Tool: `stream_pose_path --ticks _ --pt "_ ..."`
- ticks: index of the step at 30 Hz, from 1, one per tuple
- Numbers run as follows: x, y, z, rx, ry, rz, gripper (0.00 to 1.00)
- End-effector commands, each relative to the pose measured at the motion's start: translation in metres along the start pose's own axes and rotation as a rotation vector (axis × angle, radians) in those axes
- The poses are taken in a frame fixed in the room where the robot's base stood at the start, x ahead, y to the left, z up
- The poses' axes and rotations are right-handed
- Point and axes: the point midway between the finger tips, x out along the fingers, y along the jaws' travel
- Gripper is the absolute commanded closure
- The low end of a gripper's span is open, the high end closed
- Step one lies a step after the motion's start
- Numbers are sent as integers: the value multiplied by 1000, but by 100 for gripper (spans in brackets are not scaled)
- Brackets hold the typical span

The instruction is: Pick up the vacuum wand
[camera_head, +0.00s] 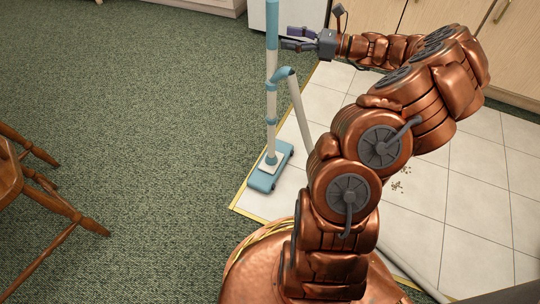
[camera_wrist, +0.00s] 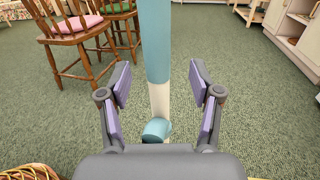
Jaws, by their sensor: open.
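The vacuum wand (camera_head: 271,95) is a tall, thin, upright tube in light blue and white. Its blue floor head (camera_head: 268,172) rests at the border of the carpet and the white tiles. A curved hose runs from its middle down to the right. My gripper (camera_head: 284,38) is at the wand's upper blue part, reaching from the right. In the wrist view the wand (camera_wrist: 155,45) stands upright between the two spread, purple-padded fingers of my gripper (camera_wrist: 161,88). Gaps show on both sides, so the fingers look clear of it. The wand's lower end is hidden in the wrist view.
A wooden chair (camera_head: 45,190) stands at the left on the green carpet (camera_head: 140,110). Wooden cabinets (camera_head: 415,20) line the back right. Brown crumbs (camera_head: 398,184) lie on the tiles (camera_head: 470,165). The wrist view shows chairs with pink (camera_wrist: 82,24) and green cushions beyond the wand.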

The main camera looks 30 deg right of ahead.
Motion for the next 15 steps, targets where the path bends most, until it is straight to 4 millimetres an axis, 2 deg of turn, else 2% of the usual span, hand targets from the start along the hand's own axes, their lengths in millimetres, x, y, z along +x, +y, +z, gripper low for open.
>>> stream_pose_path --ticks 7,15 --pt "13 1 -3 -3 -1 -1 36" --pt "46 5 -8 -5 0 2 36"
